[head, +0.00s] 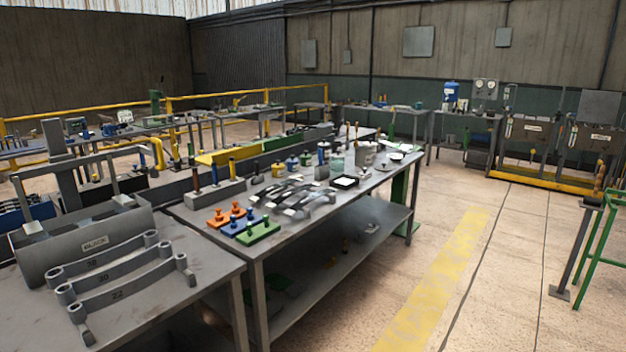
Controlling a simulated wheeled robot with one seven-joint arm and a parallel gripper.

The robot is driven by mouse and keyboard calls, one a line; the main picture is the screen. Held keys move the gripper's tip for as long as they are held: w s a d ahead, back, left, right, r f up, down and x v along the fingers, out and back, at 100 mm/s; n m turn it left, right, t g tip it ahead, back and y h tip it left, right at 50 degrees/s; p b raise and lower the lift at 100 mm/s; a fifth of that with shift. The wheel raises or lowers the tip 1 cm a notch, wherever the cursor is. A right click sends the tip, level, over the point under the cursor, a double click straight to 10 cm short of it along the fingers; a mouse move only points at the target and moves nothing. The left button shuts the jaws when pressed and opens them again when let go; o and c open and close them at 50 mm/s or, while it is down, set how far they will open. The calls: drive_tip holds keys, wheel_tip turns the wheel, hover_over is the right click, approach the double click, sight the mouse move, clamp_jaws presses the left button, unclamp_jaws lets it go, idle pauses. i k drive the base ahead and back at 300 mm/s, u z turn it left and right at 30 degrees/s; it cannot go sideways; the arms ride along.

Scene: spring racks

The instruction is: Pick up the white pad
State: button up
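A small flat white pad (344,182) with a dark border lies on the long grey workbench (213,222), right of its middle and near the front edge. Its white top faces up and looks uncovered. A second pale flat item (397,156) lies farther back on the same bench; it is too small to tell what it is. My gripper is not in view.
Dark and silvery curved parts (297,197) lie just left of the pad. Orange, blue and green pegged blocks (257,230) stand nearer. Several small pots and bottles stand behind. A nearer table holds numbered grey bars (125,280). The floor (500,260) to the right is mostly clear.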

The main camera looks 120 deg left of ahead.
sight(365, 175)
drive_tip(key=u, duration=4.45)
